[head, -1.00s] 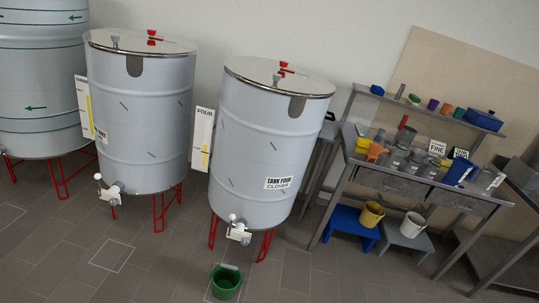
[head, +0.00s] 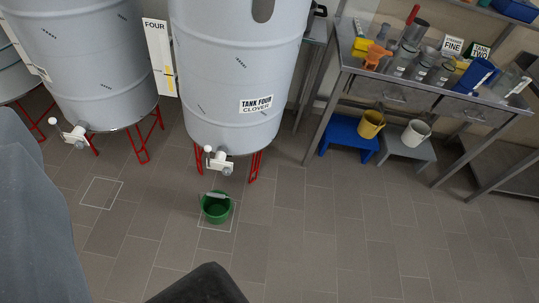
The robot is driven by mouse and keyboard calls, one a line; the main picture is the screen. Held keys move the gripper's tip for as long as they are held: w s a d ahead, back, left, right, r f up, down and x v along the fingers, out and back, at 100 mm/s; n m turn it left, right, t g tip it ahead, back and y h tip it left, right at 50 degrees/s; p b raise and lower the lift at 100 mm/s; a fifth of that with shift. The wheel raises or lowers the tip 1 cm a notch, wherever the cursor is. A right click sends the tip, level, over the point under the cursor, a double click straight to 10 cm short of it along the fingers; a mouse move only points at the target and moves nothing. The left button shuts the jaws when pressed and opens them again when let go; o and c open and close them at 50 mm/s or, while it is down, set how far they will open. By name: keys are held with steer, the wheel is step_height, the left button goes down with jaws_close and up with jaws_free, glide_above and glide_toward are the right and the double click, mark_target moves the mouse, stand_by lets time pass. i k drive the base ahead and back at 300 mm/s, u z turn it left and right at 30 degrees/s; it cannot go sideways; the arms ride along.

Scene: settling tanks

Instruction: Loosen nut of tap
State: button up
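A white tap (head: 218,161) with a round white knob and a grey round end sits low on the front of tank four (head: 228,75), labelled "TANK FOUR CLOVER". A second, similar tap (head: 75,134) is low on the tank to its left (head: 85,65). The nuts on the taps are too small to make out clearly. My gripper's fingers do not show. A grey-blue shape at the left edge and a dark shape at the bottom, likely parts of my own arm, are near the camera, well apart from the taps.
A green bucket (head: 216,207) stands on the floor below the tank four tap, inside a marked square. Red legs (head: 255,166) carry the tanks. A metal bench (head: 345,62) with jars stands right, with buckets on stools beneath. The tiled floor in front is clear.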

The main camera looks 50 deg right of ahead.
mark_target(227, 172)
steer(key=z, duration=0.45)
steer(key=i, duration=1.05)
steer(key=u, duration=0.1)
